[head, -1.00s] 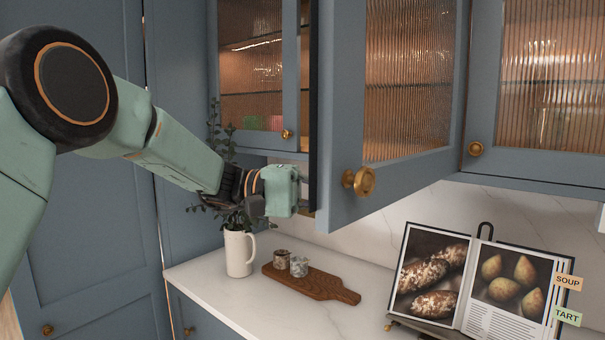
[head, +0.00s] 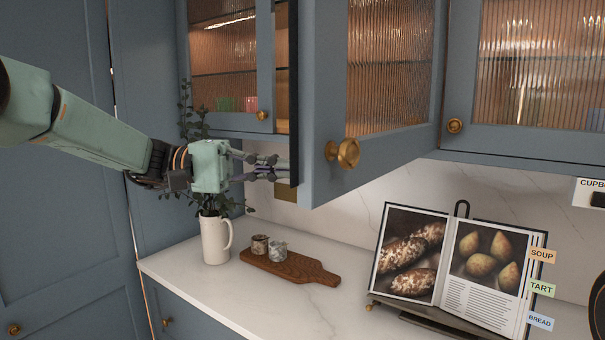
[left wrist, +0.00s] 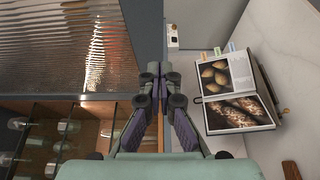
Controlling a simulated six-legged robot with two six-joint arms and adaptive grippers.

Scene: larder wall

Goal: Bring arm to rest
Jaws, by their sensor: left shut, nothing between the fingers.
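My left arm comes in from the left in the head view. Its gripper (head: 282,169) is shut with nothing in it, with its fingers pointing right at the lower free edge of an open cabinet door (head: 321,100). I cannot tell whether the fingertips touch the door. In the left wrist view the left gripper's fingers (left wrist: 161,78) are together, with the ribbed glass door on the left and the worktop below on the right. The door stands ajar and has a brass knob (head: 343,153). My right gripper is not seen.
A white jug (head: 215,240) with leafy stems stands below the left gripper. Two small cups (head: 277,250) stand on a wooden board (head: 300,268). An open cookbook (head: 460,262) stands on the worktop (head: 210,281) at the right. A closed glass-fronted cabinet door (head: 537,65) is at upper right.

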